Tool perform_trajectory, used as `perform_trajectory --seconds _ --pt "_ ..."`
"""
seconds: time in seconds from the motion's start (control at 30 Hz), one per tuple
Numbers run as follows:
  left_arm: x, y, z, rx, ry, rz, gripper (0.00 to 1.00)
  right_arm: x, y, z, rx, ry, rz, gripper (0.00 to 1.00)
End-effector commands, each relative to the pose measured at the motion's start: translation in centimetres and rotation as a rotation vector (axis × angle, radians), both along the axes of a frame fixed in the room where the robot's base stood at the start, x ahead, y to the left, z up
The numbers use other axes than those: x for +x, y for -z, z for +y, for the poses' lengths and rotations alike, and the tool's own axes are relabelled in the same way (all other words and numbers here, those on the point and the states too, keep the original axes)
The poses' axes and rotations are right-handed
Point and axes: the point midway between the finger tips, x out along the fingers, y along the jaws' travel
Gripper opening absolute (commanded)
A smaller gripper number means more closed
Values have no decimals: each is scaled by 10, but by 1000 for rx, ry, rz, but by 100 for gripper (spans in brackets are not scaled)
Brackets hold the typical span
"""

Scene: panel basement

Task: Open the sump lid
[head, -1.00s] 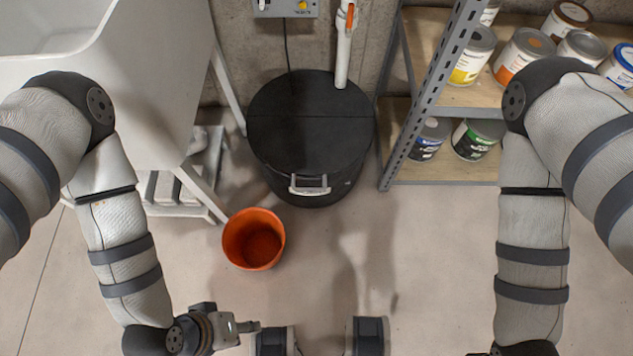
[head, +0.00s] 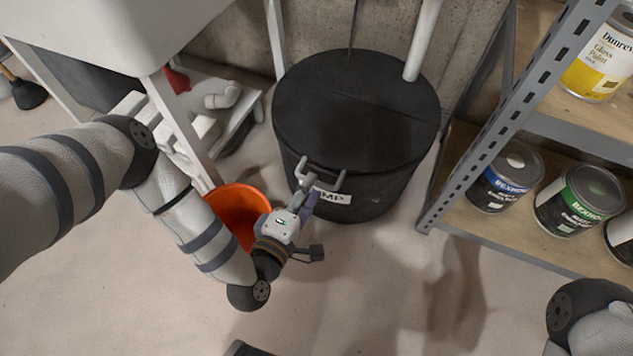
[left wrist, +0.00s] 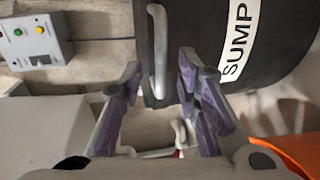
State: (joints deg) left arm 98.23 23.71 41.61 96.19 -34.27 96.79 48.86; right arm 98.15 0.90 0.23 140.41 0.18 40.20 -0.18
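The sump is a black round drum (head: 375,190) with a white SUMP label (head: 333,197), also seen in the left wrist view (left wrist: 239,35). Its flat black lid (head: 350,120) lies closed, with a seam across it. A pale grey bar handle (head: 322,176) is at the lid's front edge. My left gripper (head: 306,196) is just in front of and below the handle, partly covering the label. In the left wrist view its purple-padded fingers (left wrist: 160,65) are apart, with the handle (left wrist: 158,55) appearing between their tips; contact is not visible. My right gripper is out of view.
An orange bucket (head: 236,208) stands beside and partly behind my left forearm. A white tub (head: 110,30) on legs is at left. A metal shelf (head: 525,110) with paint cans is at right. A white pipe (head: 422,40) rises behind the lid. Floor in front is clear.

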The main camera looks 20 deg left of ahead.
Motion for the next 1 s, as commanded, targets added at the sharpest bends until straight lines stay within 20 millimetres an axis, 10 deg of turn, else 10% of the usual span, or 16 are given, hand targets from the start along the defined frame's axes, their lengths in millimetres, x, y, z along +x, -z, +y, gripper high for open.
perform_trajectory --seconds 0.47,0.63,1.0 --pt "33 7 -1 2 1 2 30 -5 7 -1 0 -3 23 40" --pt "32 7 -1 2 1 3 0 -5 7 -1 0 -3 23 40" --pt "32 1 -2 2 2 15 0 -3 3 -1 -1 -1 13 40"
